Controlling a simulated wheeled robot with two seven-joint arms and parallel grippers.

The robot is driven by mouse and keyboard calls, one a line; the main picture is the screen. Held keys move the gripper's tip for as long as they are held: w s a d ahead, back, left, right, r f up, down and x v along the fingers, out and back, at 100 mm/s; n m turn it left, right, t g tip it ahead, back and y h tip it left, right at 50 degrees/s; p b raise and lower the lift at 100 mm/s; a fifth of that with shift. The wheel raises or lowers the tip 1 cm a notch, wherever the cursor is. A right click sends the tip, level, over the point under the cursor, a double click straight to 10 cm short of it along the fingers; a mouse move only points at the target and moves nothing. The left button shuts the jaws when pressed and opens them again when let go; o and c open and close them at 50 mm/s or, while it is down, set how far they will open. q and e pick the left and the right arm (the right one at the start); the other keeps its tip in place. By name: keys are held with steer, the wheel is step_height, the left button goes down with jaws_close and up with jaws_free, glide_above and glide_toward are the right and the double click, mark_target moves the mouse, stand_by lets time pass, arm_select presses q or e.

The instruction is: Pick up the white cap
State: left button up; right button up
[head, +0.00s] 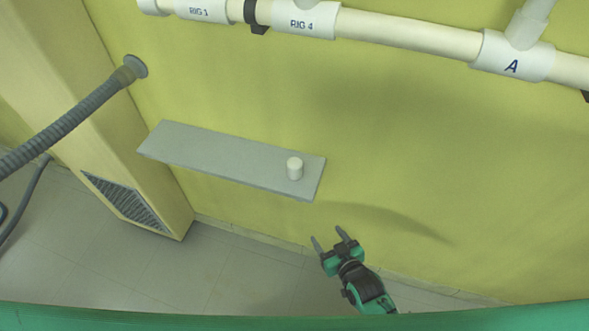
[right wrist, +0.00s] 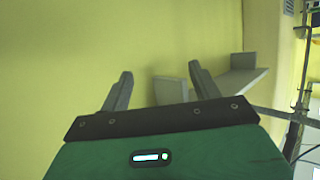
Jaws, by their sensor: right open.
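The white cap (head: 295,168) is a short upright cylinder on a grey wall shelf (head: 225,158), near the shelf's right end. My right gripper (head: 329,238) is open and empty, below and to the right of the cap, apart from it and from the shelf. In the right wrist view my two fingers (right wrist: 160,85) are spread, with grey shelf parts beyond and to the right of them. I cannot surely make out the cap in that view. My left gripper is not in view.
A white pipe (head: 405,35) with labelled fittings runs along the yellow wall above the shelf. A grey ribbed hose (head: 70,120) and a vent grille (head: 127,202) are at the left. The wall between shelf and pipe is clear, and the rest of the shelf is bare.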

mark_target(299, 171)
steer(key=w+a+r+t+y, duration=0.1)
steer(key=a+r+t+y, duration=0.25)
steer(key=r, duration=1.35)
steer(key=shift+n+h, duration=0.3)
steer(key=shift+h, duration=0.05)
steer(key=x, duration=0.8)
steer(key=shift+w+a, duration=0.25)
steer(key=shift+w, duration=0.1)
steer(key=shift+w+a+r+p, duration=0.1)
steer(key=shift+w+p, duration=0.15)
steer(key=shift+p, duration=0.1)
steer(key=p+x, duration=0.1)
steer(key=x, duration=0.2)
steer(key=shift+w+a+r, duration=0.1)
steer(key=shift+w+r, duration=0.05)
steer(key=shift+w, duration=0.1)
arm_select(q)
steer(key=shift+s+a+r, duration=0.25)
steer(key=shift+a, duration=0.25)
arm_select(e)
steer(key=shift+w+a, duration=0.2)
steer(key=shift+w, duration=0.25)
